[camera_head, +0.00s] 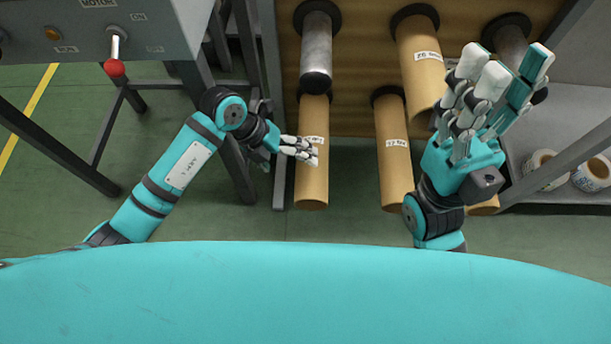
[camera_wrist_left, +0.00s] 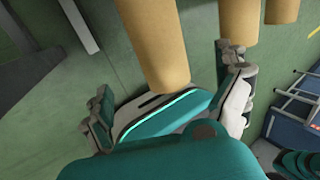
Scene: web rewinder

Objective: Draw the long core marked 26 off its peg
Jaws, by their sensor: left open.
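Long tan cores on pegs stick out of the brown board in the head view. One is the lower left core (camera_head: 312,185), its label partly covered by my fingers. Another is the lower middle core (camera_head: 393,165), and a third is the upper core (camera_head: 420,60). The labels are too small to read surely, so I cannot tell which is marked 26. My left gripper (camera_head: 303,150) is open at the lower left core. In the left wrist view a tan core (camera_wrist_left: 155,40) comes down between its spread fingers. My right gripper (camera_head: 505,80) is raised, fingers spread, apparently empty.
A bare metal roller (camera_head: 316,50) sits just above the lower left core. A grey motor box (camera_head: 90,30) with a red-knobbed lever (camera_head: 114,67) stands at upper left. Tape rolls (camera_head: 591,174) lie on a shelf at right. Dark frame posts stand left of the cores.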

